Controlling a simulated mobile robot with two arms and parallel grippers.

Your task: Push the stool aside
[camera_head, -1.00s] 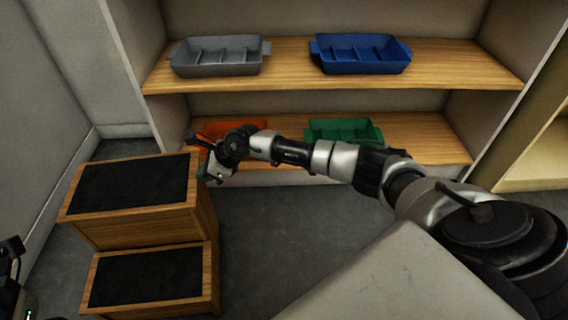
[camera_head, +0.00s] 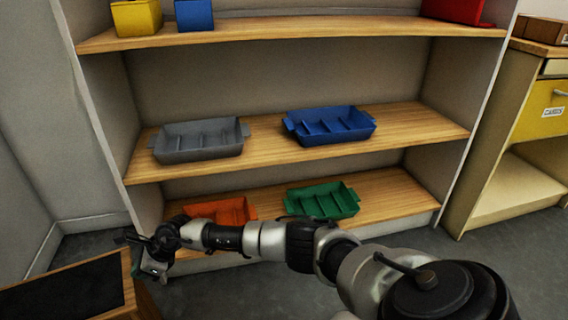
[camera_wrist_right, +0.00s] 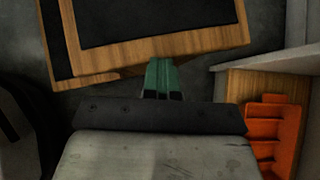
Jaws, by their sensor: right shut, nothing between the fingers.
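The stool (camera_head: 70,290) is a wooden step stool with black tread pads. Only part of its top shows at the lower left of the head view; the rest is cut off. It also fills the top of the right wrist view (camera_wrist_right: 150,25). My right gripper (camera_head: 152,268) is at the stool's right side in the head view. In the right wrist view its green-tipped fingers (camera_wrist_right: 162,78) are together and empty, close to the stool's wooden edge. I cannot tell whether they touch it. My left gripper is not in view.
A shelf unit (camera_head: 300,170) stands behind my right arm, holding grey (camera_head: 200,140), blue (camera_head: 330,125), orange (camera_head: 220,212) and green (camera_head: 322,200) bins. A cabinet with a yellow drawer (camera_head: 545,108) stands at the right. Grey floor shows before the shelf.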

